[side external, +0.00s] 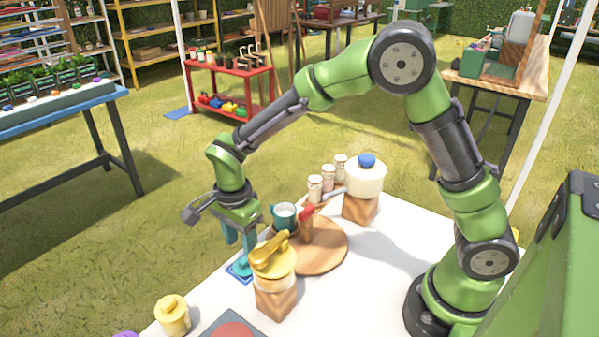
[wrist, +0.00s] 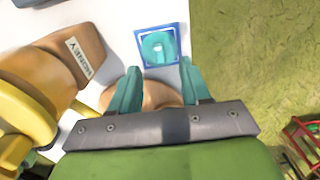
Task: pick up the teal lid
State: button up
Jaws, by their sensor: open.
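The teal lid (wrist: 158,46) is a round piece with a raised middle. It lies on a blue-edged square mat (wrist: 146,32) on the white table. In the side view the lid (side external: 239,270) is near the table's left edge, partly behind my gripper's finger. My gripper (side external: 239,256) points down above that area with its teal fingers spread. In the wrist view my gripper (wrist: 160,72) is open and empty, and the lid shows beyond the fingertips, roughly centred between them. I cannot tell the exact height of the fingertips over the lid.
A yellow-lidded pot (side external: 273,262) on a wooden block (side external: 276,300) labelled HONEY stands close beside the lid. A round wooden board (side external: 325,249) and a teal mug (side external: 284,216) are nearby. A white pot (side external: 364,180) and several jars stand farther back. Grass lies beyond the table edge.

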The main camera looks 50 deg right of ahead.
aim_at(244, 259)
notch_tip(244, 259, down, 5)
jog(key=shift+d+f, duration=0.1)
dwell(0.3)
grip_shut()
